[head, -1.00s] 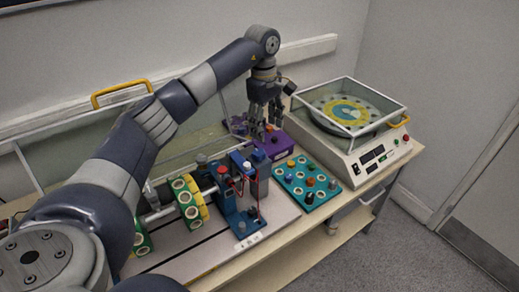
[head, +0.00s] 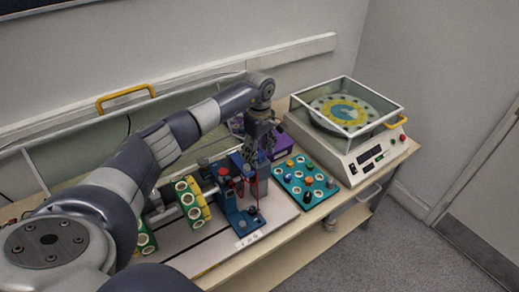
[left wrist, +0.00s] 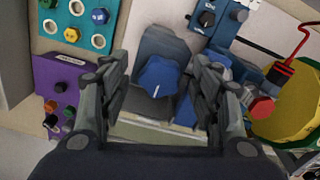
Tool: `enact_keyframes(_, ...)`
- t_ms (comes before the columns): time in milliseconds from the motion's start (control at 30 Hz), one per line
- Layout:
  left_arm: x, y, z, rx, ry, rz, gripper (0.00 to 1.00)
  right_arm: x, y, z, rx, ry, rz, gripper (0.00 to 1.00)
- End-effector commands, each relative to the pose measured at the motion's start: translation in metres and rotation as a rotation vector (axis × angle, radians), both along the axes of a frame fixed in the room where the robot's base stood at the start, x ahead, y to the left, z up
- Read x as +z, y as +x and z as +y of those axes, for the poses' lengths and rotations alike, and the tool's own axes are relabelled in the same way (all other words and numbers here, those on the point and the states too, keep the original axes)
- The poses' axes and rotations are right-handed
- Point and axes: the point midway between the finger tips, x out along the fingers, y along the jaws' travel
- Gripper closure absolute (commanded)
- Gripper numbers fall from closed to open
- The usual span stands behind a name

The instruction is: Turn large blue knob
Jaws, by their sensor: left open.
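The large blue knob (left wrist: 160,76) has a lobed rim and a short white mark. In the left wrist view it sits on a dark grey block (left wrist: 172,45), between the two fingers of my left gripper (left wrist: 161,80). The fingers are open, one to each side, with visible gaps to the knob. In the head view my left gripper (head: 259,142) points down over the tall blue and grey unit (head: 250,180); it hides the knob there. My right gripper is not in view.
A teal panel (head: 288,186) with several plugs and a purple box (head: 280,148) stand close by. A green and yellow rotor (head: 192,202) lies to the left. A caged balancing machine (head: 362,160) stands at the back right.

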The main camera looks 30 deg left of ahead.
Motion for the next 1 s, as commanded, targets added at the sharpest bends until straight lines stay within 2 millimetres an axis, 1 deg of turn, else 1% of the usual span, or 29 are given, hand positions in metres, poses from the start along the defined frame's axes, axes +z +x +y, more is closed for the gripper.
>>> enact_keyframes(200,-0.001,0.000,0.000,0.000,0.000,0.000,0.43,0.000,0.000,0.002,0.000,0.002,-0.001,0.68)
enact_keyframes(267,0.000,0.000,0.000,0.000,-0.001,0.000,0.56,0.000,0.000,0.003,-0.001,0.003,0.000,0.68)
enact_keyframes(300,0.000,0.000,0.000,0.000,-0.001,-0.001,0.66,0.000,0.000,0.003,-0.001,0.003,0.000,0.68)
enact_keyframes(400,0.000,0.000,0.000,0.000,-0.001,-0.001,0.87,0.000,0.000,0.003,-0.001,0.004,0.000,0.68)
enact_keyframes(767,-0.001,0.001,0.000,0.030,-0.001,-0.002,0.87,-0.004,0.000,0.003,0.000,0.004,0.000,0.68)
enact_keyframes(1000,-0.002,0.001,0.000,0.154,-0.001,-0.002,0.87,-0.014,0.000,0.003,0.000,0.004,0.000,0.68)
